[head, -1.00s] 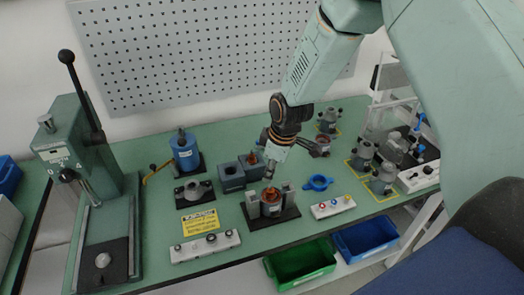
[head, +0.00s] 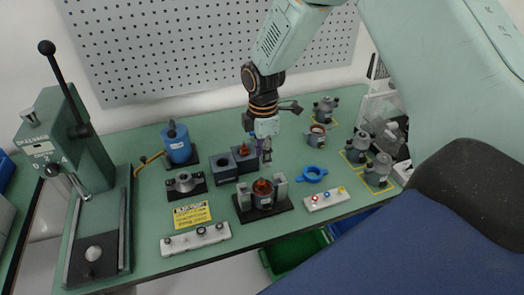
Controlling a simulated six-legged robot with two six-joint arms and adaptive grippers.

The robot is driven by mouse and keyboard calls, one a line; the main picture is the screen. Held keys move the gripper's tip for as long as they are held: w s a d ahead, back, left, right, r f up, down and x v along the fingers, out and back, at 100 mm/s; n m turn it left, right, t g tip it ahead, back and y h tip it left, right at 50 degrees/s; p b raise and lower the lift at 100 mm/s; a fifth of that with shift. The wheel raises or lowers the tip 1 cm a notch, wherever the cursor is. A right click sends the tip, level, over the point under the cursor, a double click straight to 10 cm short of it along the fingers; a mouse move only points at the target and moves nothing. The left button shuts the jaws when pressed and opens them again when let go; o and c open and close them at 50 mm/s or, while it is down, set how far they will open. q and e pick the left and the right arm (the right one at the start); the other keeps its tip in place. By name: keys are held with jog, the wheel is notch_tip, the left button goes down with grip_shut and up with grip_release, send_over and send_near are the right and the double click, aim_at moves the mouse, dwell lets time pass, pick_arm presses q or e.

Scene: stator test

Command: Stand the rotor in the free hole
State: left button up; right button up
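A dark block with two square sockets stands mid-bench. Its left socket (head: 223,163) shows an empty dark hole. Its right socket (head: 245,158) has a small orange and blue part showing at its top, which may be the rotor; the gripper partly hides it. My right gripper (head: 261,150) points down just right of and above this socket. Its fingers are small and overlap the part, so I cannot tell whether they hold it. A copper-wound stator (head: 263,189) sits in a black fixture (head: 245,214) in front. My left gripper is out of view.
A lever press (head: 72,170) stands at left, a blue cylinder (head: 178,145) at back left. A green bin (head: 295,255) is below the front edge.

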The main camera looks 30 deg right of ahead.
jog(key=f+b, duration=0.2)
jog(key=f, duration=0.1)
jog(key=f+b, duration=0.2)
jog(key=shift+w+a, duration=0.1)
jog(key=shift+w, duration=0.25)
jog(key=shift+f+b, duration=0.35)
jog(key=shift+b, duration=0.05)
jog(key=shift+s, duration=0.25)
jog(key=shift+w+f, duration=0.15)
